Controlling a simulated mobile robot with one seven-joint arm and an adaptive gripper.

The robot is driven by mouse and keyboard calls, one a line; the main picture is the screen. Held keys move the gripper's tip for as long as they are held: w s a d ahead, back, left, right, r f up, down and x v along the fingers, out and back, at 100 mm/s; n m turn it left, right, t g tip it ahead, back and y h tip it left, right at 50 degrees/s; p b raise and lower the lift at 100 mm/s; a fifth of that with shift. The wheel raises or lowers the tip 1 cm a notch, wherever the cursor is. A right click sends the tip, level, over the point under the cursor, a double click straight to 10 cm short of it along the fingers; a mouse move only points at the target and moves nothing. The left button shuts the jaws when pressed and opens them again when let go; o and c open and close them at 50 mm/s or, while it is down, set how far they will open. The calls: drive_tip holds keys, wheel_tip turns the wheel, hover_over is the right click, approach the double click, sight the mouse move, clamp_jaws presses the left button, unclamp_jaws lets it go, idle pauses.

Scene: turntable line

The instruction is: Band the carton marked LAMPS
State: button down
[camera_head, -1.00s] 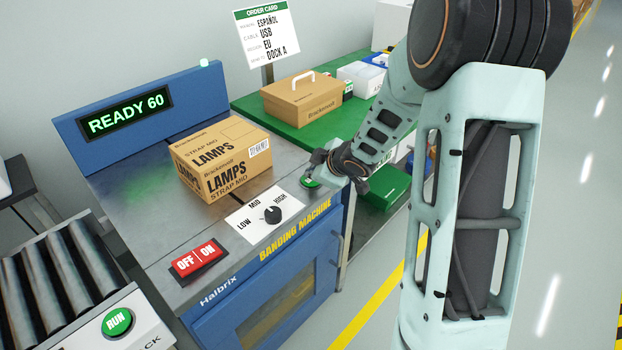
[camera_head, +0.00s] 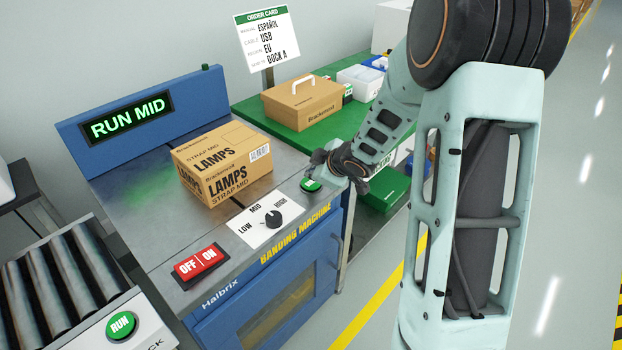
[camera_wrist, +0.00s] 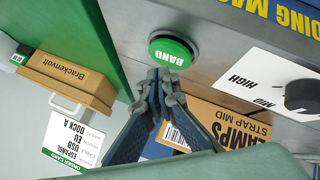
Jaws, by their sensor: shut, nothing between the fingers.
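The brown carton marked LAMPS and STRAP MID (camera_head: 222,165) sits on the banding machine's grey top (camera_head: 150,215). No band shows on its visible faces; part of it also shows in the wrist view (camera_wrist: 235,125). The machine's display (camera_head: 127,118) reads RUN MID. The green BAND button (camera_wrist: 172,50) shows in the wrist view; in the head view the button (camera_head: 311,186) is at the machine's front right. My gripper (camera_wrist: 165,76) is shut and empty, its tips close to the button's edge. In the head view my gripper (camera_head: 320,165) is just above the button.
A LOW-MID-HIGH knob (camera_head: 273,218) and a red OFF/ON switch (camera_head: 199,260) are on the machine top. A roller conveyor with a RUN button (camera_head: 121,325) is at lower left. A handled carton (camera_head: 303,103) stands on the green bench, near the order card (camera_head: 267,40).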

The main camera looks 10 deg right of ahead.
sight(312, 184)
idle(0.3)
wheel_tip(312, 184, up, 5)
drive_tip(key=p, duration=0.5)
idle(1.4)
